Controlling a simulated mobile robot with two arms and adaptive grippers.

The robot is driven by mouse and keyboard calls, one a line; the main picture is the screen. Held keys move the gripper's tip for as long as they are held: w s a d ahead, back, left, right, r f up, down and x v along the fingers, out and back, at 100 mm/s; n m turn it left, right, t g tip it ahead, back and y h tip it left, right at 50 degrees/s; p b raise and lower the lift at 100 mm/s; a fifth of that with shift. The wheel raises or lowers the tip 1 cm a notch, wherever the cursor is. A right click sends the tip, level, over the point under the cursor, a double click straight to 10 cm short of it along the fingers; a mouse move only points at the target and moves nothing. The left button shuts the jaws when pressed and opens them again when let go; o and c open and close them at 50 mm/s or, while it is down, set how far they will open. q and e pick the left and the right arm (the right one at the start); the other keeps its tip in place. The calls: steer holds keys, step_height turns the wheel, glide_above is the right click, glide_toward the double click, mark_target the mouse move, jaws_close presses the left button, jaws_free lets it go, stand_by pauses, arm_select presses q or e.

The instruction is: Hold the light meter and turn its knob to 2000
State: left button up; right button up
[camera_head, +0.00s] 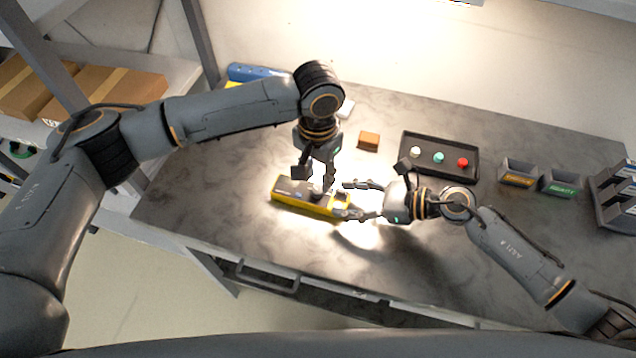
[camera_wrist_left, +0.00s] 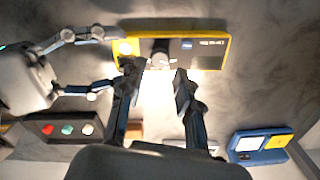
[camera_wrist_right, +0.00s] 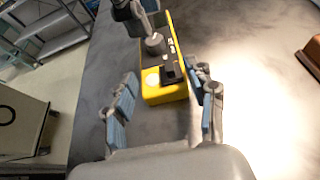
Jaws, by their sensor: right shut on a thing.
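The light meter (camera_head: 305,201) is a yellow-edged box with a dark face, lying on the dark table. It also shows in the left wrist view (camera_wrist_left: 205,55) and the right wrist view (camera_wrist_right: 165,92). Its grey round knob (camera_wrist_left: 160,52) stands near the middle of the face; the markings are too small to read. My right gripper (camera_head: 352,200) is shut on the right end of the meter, beside its pale round dome (camera_wrist_right: 152,79). My left gripper (camera_wrist_left: 156,70) points down over the meter, open, with its fingertips apart on either side of the knob.
A black tray (camera_head: 440,172) holds white, teal and red knobs. An orange-brown block (camera_head: 369,140) lies behind the meter. Two labelled bins (camera_head: 519,172) stand at the right. A blue-and-yellow device (camera_wrist_left: 262,146) lies at the back left. The front of the table is clear.

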mark_target(318, 189)
arm_select(q)
steer(key=shift+f, duration=2.05)
jaws_close()
